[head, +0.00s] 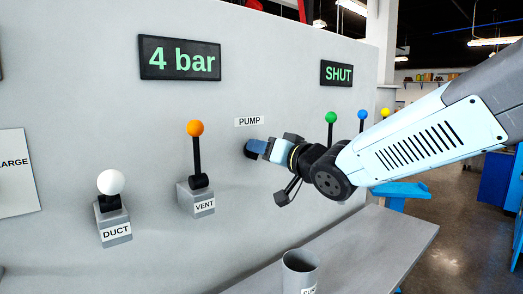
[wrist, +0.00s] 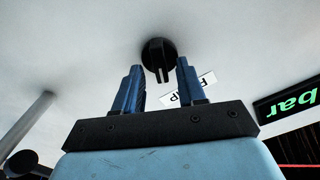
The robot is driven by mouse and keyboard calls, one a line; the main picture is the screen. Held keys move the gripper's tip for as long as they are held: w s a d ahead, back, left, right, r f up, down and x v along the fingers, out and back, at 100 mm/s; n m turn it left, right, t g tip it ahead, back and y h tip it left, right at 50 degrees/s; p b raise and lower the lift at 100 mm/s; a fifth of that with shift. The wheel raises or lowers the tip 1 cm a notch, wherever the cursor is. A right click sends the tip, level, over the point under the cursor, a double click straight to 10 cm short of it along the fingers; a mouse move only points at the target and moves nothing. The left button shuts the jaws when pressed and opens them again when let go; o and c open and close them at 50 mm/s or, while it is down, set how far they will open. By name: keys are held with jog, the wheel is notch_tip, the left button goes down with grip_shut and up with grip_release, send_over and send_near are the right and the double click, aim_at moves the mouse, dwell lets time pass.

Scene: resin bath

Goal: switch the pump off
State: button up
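The pump knob (wrist: 158,50) is a round black dial with a raised grip bar, on the grey panel. The bar runs up and down in the wrist view. My gripper (wrist: 159,68) is open, its two blue fingers on either side of the knob, with gaps visible on both sides. Whether the fingertips reach past the knob's face is hard to tell. In the head view my gripper (head: 256,148) is at the panel just below the PUMP label (head: 249,121), and the knob is mostly hidden by it. The label also shows upside down in the wrist view (wrist: 190,91).
Left of my gripper are the orange-topped VENT lever (head: 196,150) and white-topped DUCT lever (head: 111,190). Green (head: 331,117), blue (head: 362,114) and yellow (head: 385,112) knobbed levers stand right. Displays read 4 bar (head: 180,58) and SHUT (head: 337,73). A grey cup (head: 300,270) stands below.

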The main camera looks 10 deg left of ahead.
grip_shut()
dwell(0.3)
jog(key=n, duration=0.5)
jog(key=shift+s+a, duration=0.1)
jog(key=shift+s, duration=0.05)
dwell(0.3)
grip_release()
jog(key=shift+s, duration=0.1)
jog(key=v, duration=1.3)
jog(key=shift+d, duration=0.3)
